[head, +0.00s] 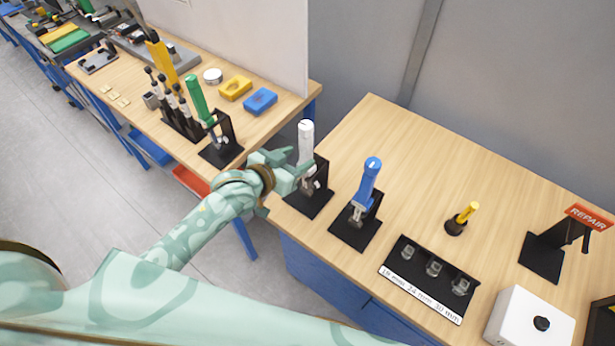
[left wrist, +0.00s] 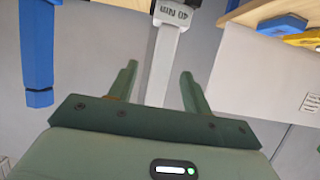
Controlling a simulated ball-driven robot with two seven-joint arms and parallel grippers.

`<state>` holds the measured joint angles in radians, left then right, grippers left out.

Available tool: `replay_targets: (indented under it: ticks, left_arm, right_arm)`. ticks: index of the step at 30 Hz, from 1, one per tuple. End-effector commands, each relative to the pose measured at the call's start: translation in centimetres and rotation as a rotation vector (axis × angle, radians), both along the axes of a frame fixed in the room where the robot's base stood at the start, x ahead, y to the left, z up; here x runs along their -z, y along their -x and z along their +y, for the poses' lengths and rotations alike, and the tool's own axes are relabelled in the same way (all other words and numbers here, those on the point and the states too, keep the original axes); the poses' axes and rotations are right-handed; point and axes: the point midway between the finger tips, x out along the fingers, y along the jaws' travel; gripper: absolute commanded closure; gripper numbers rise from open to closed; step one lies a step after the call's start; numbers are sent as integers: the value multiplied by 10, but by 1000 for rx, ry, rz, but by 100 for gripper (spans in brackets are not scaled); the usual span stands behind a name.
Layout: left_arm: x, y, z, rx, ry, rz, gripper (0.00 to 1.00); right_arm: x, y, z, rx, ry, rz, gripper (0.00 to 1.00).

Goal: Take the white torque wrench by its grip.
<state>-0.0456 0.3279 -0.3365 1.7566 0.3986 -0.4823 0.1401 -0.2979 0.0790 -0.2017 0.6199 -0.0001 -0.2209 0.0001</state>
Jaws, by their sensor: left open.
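The white torque wrench (head: 306,138) stands upright in a black stand on the wooden bench, near its left corner. The depth between fingers and wrench is hard to judge. My right gripper is not in view.
A blue torque wrench (head: 369,178) stands close to the right of the white one; it also shows in the left wrist view (left wrist: 38,55). A green wrench (head: 198,100) stands on the other bench. A black socket tray (head: 408,264) lies to the right.

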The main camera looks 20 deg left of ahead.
Motion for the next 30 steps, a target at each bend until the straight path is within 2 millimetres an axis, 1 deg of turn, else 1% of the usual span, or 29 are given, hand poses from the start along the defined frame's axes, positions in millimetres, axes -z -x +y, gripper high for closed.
replay_targets:
  ticks: [1,4,9,12,20,23,24,25,26,30]
  left_arm:
    - [1,-3,-1,0,0,0,51]
    - [6,-10,-3,-1,-1,0,51]
    - [21,-34,-11,-1,-1,0,51]
    - [25,-43,-15,0,-1,0,51]
    - [27,-46,-16,1,-2,0,51]
    - [27,-46,-16,1,-2,0,76]
    - [27,-46,-16,1,-2,0,87]
    - [27,-46,-16,1,-2,0,95]
    - [27,-46,-16,1,-2,0,100]
    - [27,-46,-16,1,-2,0,100]
  right_arm:
    - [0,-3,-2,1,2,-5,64]
    - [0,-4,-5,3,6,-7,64]
    - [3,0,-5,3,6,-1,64]
    - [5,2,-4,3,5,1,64]
    - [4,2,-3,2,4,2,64]
    - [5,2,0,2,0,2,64]
    - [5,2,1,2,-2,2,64]
    - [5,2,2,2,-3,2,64]
    - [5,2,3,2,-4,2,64]
    - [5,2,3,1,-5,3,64]
